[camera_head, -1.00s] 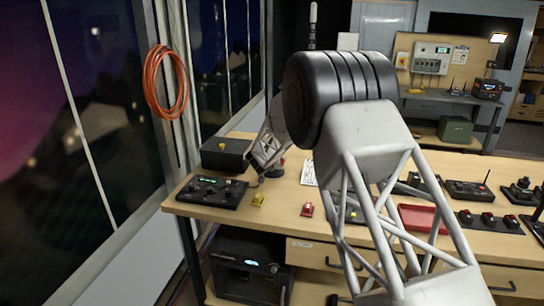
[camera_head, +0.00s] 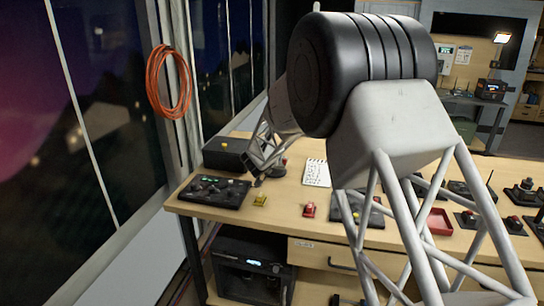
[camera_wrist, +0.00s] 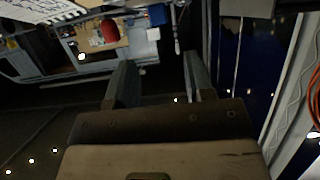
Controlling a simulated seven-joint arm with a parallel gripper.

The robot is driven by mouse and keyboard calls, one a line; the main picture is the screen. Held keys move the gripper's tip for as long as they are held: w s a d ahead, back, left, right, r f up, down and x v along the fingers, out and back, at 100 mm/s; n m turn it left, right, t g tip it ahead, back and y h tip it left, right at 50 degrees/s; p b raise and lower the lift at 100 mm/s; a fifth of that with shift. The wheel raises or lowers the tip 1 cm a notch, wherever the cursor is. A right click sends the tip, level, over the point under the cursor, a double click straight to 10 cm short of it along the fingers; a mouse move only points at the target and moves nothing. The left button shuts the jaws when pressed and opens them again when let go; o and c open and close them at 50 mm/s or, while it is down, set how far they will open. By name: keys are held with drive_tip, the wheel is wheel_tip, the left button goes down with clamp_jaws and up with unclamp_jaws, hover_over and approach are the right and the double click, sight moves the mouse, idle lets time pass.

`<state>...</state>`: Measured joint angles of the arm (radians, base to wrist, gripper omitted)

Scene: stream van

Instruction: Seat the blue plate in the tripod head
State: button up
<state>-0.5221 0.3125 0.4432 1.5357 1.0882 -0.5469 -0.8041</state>
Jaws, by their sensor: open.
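I cannot make out the blue plate in either view. A yellow plate-like piece (camera_head: 260,199) and a red one (camera_head: 309,210) lie apart on the front left of the bench. No tripod head can be told for certain; part of the bench is hidden behind my arm. My gripper (camera_head: 257,182) hangs over the left of the bench, beside the black control panel. In the wrist view my gripper (camera_wrist: 160,78) has its two fingers apart with nothing between them.
The wooden bench (camera_head: 235,208) holds a black control panel (camera_head: 207,190), a black box (camera_head: 226,153), a white notepad (camera_head: 316,173) and a red tray (camera_head: 438,222). Several dark devices stand at the right. Windows line the left. Bare wood shows around the yellow and red pieces.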

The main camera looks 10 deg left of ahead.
drive_tip(key=shift+v, duration=1.95)
drive_tip(key=s+d+r+n+g+y, duration=0.1)
drive_tip(key=s+d+r+g+y, duration=0.1)
drive_tip(key=s+d+r, duration=0.8)
drive_tip(key=s+d+r+n+g+y, duration=0.15)
drive_tip(key=s+d+r, duration=0.35)
drive_tip(key=s+d, duration=0.55)
drive_tip(key=s+d+f+m+g+h, duration=0.1)
drive_tip(key=s+d+g, duration=0.1)
drive_tip(key=s+d, duration=0.5)
drive_tip(key=s+d+f+g+h, duration=0.1)
drive_tip(key=s+d+g, duration=0.2)
drive_tip(key=s+d, duration=0.5)
drive_tip(key=s+d+f+m+g+h, duration=0.1)
drive_tip(key=s+d, duration=0.7)
drive_tip(key=s, duration=1.5)
drive_tip(key=shift+s+d+f+m+g+h, duration=0.2)
drive_tip(key=shift+f+m+g+h, duration=0.15)
drive_tip(key=shift+f+g, duration=0.3)
drive_tip(key=shift+r, duration=0.1)
